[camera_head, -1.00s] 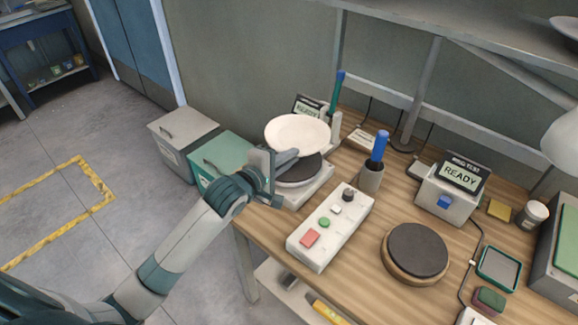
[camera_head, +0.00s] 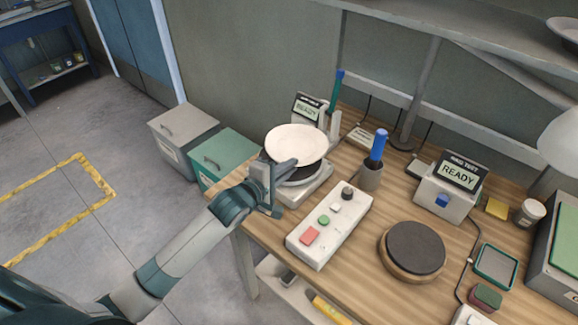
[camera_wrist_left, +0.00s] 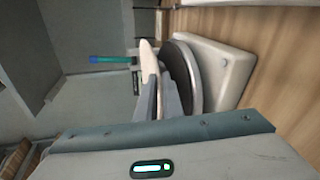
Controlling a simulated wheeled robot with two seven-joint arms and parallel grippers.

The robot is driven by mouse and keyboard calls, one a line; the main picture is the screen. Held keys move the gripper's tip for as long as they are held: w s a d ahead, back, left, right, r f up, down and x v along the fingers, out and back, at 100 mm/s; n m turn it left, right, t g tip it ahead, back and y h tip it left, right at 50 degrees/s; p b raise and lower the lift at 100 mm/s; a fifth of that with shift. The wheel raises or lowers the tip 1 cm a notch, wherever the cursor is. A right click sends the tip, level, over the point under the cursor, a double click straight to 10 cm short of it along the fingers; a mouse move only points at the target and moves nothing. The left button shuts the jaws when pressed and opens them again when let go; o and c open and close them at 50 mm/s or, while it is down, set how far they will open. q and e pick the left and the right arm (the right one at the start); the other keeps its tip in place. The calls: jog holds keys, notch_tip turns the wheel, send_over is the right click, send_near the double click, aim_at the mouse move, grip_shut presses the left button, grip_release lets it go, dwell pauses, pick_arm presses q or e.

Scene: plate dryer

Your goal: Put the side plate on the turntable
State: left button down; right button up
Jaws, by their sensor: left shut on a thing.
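The side plate (camera_head: 296,141) is cream-coloured and round. My left gripper (camera_head: 284,166) is shut on its near edge and holds it roughly level over the dark round disc of a white device (camera_head: 312,190) at the table's back left. In the left wrist view the plate (camera_wrist_left: 147,75) shows nearly edge-on between the fingers (camera_wrist_left: 159,98), with a narrow gap to the dark disc (camera_wrist_left: 187,75). A low wooden round with a dark top (camera_head: 415,247), which looks like a turntable, stands empty at the table's front right. My right gripper is not in view.
A white button box (camera_head: 330,226) lies between the device and the wooden round. A cup with a blue-handled tool (camera_head: 371,178) and a READY display box (camera_head: 448,195) stand behind. Upright posts (camera_head: 335,124) rise close behind the plate.

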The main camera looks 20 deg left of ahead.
pick_arm(q)
jog(key=c, duration=2.2)
grip_release()
jog(key=shift+s, duration=0.1)
jog(key=shift+s+a+r, duration=0.15)
jog(key=shift+s, duration=0.45)
jog(key=shift+b+v, duration=1.35)
jog(key=shift+v, duration=3.95)
jog(key=shift+w+r, duration=0.1)
jog(key=shift+r, duration=0.05)
